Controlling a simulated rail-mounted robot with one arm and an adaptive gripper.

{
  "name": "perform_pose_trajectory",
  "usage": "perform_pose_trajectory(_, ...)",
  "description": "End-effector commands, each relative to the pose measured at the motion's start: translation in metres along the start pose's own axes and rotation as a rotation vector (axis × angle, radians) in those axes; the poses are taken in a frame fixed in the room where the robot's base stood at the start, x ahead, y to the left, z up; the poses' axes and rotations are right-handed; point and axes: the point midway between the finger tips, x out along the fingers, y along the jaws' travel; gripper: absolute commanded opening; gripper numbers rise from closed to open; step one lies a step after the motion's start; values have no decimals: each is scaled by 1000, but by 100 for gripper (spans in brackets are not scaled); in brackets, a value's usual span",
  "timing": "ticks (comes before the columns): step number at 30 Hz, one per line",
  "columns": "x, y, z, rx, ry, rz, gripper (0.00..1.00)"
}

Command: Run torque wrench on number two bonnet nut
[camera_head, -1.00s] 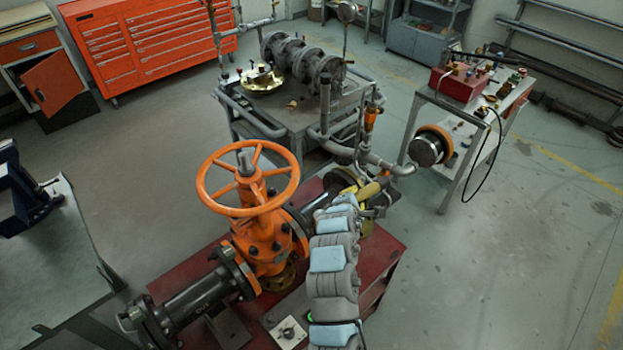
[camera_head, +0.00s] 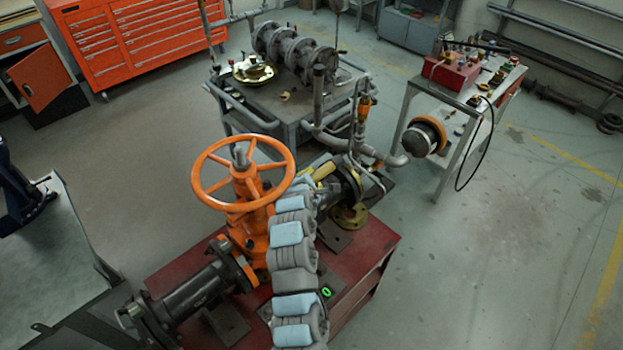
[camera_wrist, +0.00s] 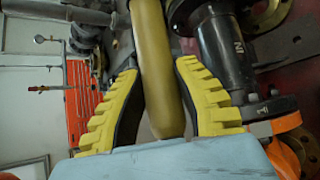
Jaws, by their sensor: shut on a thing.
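My gripper (camera_wrist: 155,72) has its two yellow ribbed fingers on either side of a smooth mustard-yellow cylinder (camera_wrist: 162,65) and is shut on it. The cylinder looks like a tool handle; its working end is out of sight, so I cannot tell whether it is the torque wrench. The gate valve (camera_head: 250,225) is orange with a large handwheel (camera_head: 282,147) on top. In the head view my gripper (camera_head: 318,183) is right of the valve, beside the black pipe. My arm covers the valve's right side. The bonnet nuts are hidden or too small to number.
The valve and its black pipe (camera_head: 200,287) stand on a red bench (camera_head: 365,262). A cart (camera_head: 300,98) with bent pipework is close behind. A right-hand cart (camera_head: 411,106) carries a red box (camera_head: 450,72) and a black bar (camera_head: 475,45). Floor at right is clear.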

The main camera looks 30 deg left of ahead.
Motion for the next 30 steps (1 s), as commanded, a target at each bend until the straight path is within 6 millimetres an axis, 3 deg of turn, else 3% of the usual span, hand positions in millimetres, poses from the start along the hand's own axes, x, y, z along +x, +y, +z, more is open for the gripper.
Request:
perform_pose_trajectory(1,-2,9,-2,0,3,14,0)
perform_pose_trajectory(8,0,7,-4,1,3,15,0)
perform_pose_trajectory(30,17,-21,-19,-1,-1,10,0)
